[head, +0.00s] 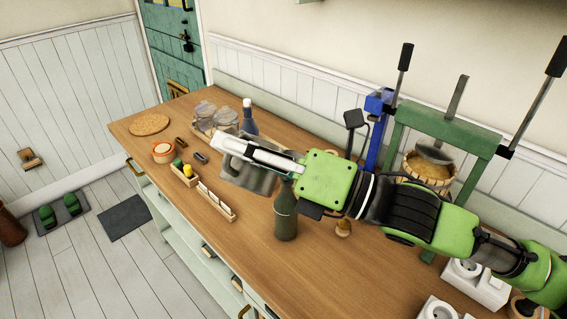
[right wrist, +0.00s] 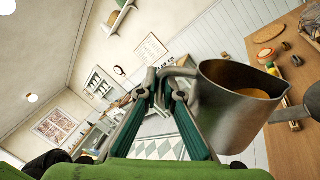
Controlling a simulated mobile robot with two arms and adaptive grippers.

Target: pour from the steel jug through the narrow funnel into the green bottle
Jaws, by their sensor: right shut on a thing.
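The steel jug (head: 250,179) is held above the counter by its handle. It also shows in the right wrist view (right wrist: 225,120), with amber contents (right wrist: 238,77) visible inside its mouth. My right gripper (head: 262,155) comes in from the right and is shut on the jug's handle; its fingers also show in the right wrist view (right wrist: 166,82). The dark green bottle (head: 286,215) stands upright on the counter, just right of and nearer than the jug. Its top is partly covered by my right arm. I cannot make out the narrow funnel. My left gripper is out of view.
The wooden counter (head: 255,232) holds a small rack (head: 216,203), a tray with small bottles (head: 184,174), glass jars (head: 204,115) and a dark bottle (head: 249,122) behind the jug. A green press frame (head: 412,118) stands at the right. The front-middle counter is clear.

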